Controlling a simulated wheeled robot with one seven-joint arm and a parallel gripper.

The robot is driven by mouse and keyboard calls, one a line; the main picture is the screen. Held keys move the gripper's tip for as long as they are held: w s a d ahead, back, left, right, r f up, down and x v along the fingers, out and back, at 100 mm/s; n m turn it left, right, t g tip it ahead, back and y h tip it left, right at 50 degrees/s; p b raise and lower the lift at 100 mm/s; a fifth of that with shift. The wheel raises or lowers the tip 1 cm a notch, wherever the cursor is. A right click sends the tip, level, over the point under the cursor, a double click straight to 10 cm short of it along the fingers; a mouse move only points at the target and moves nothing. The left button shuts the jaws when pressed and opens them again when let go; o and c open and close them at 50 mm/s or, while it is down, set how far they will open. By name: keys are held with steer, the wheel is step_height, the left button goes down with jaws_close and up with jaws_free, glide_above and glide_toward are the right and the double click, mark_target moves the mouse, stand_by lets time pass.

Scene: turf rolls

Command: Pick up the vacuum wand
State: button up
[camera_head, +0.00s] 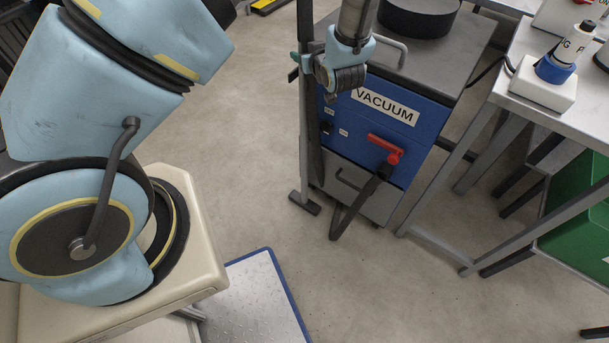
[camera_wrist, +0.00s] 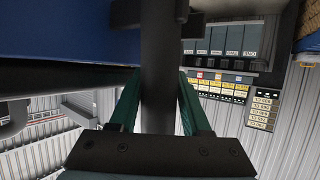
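The vacuum wand (camera_head: 304,130) is a slim grey upright tube in front of the blue vacuum (camera_head: 365,125). Its flat foot (camera_head: 304,203) rests on the floor. My gripper (camera_head: 297,66) is at the upper part of the wand, reaching in from the right, partly hidden by my wrist. In the wrist view the dark wand (camera_wrist: 160,85) runs upright between the green fingers of my gripper (camera_wrist: 160,95). One finger lies close against each side of the tube, and the gripper looks shut on it.
A dark hose (camera_head: 350,205) loops from a red-handled port down in front of the vacuum. A steel table (camera_head: 535,45) with a white-and-blue device stands at the right, with a green bin (camera_head: 575,210) under it. A blue-edged plate (camera_head: 265,290) lies at the bottom. The middle floor is clear.

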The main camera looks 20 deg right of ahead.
jaws_close()
steer(key=shift+r, duration=0.2)
stand_by(0.3)
